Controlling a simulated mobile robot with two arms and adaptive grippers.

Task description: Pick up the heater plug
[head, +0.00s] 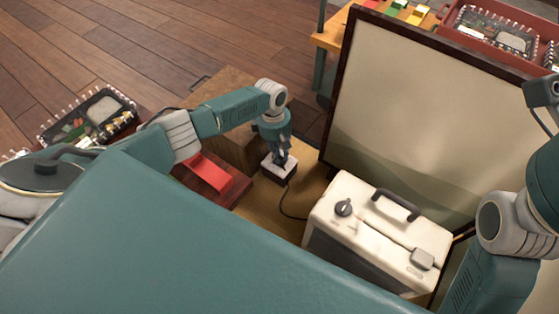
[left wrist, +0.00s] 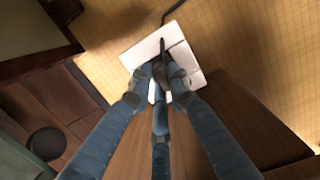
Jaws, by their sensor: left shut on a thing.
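My left gripper (head: 281,156) reaches down over a white-topped block (head: 272,175) on the tan mat. In the left wrist view its fingers (left wrist: 161,75) are closed together on a small dark piece, the heater plug (left wrist: 160,54), above the white face of the block (left wrist: 188,58). The fingers hide much of the plug, and I cannot tell whether it is still seated in the block. A black cord (head: 283,207) curves from beside the block toward the cream heater (head: 345,240), which has a knob and a dark handle. My right gripper is out of view.
A dark-framed panel (head: 420,110) stands behind the heater. A red piece on a dark red base (head: 236,190) and a brown wooden box (head: 228,152) crowd the block's left. A tray of small items (head: 92,118) lies at left; a red crate (head: 480,38) stands at upper right.

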